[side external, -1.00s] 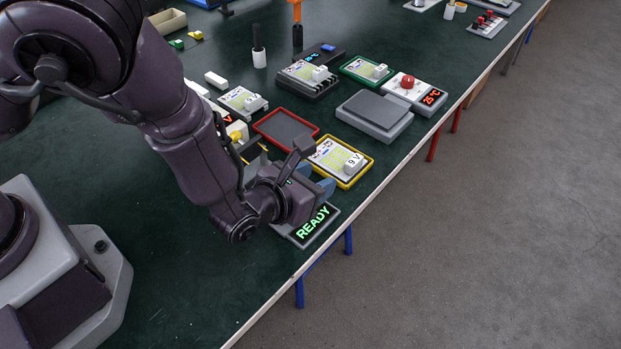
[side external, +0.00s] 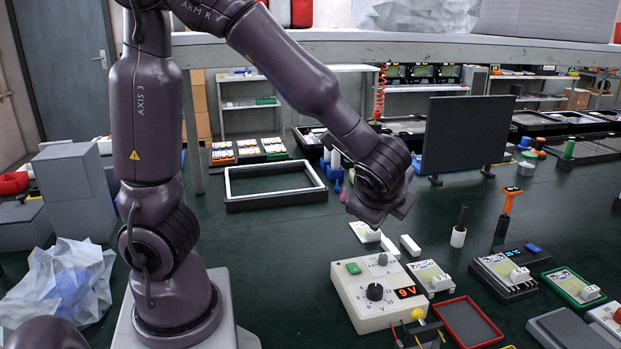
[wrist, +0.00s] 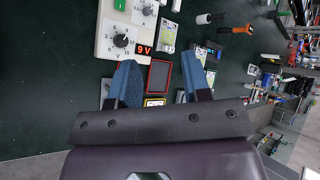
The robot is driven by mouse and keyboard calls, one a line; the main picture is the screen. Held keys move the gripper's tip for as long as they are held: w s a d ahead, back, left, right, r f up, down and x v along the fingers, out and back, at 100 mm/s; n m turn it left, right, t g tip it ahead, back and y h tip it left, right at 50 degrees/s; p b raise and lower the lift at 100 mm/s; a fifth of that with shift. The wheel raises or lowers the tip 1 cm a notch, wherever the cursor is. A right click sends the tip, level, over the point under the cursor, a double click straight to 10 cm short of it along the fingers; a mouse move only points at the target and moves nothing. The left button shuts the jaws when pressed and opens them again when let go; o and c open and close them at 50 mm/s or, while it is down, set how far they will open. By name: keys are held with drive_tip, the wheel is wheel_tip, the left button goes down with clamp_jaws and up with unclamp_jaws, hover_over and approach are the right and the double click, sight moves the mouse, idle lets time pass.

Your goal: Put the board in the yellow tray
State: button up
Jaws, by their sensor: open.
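My gripper (wrist: 158,62) is open in the wrist view, with two blue fingers apart and nothing between them. In the side external view it is raised above the table, and its fingers are not clear. The yellow tray (wrist: 155,102) shows only as a sliver beyond the gripper's body in the wrist view; its contents are mostly hidden. Boards with pale yellow faces show in the side external view: one (side external: 432,275) beside the control box, one on a black finned housing (side external: 518,291), and one in a green tray (side external: 590,304).
The red tray (side external: 452,315) looks empty; it also shows in the wrist view (wrist: 160,75). A control box (side external: 350,300) reads 9 V.

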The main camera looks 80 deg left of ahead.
drive_tip(key=s+d+r+n+h, duration=0.1)
drive_tip(key=s+r+n+h, duration=0.2)
drive_tip(key=s+n+h, duration=0.1)
drive_tip(key=s+d+r+n+t+h, duration=0.1)
drive_tip(key=s+d+r+n+h, duration=0.1)
drive_tip(key=s+r+n+h, duration=0.2)
drive_tip(key=shift+s+d+n, duration=0.15)
drive_tip(key=shift+s+n, duration=1.55)
drive_tip(key=shift+s, duration=0.35)
idle(0.3)
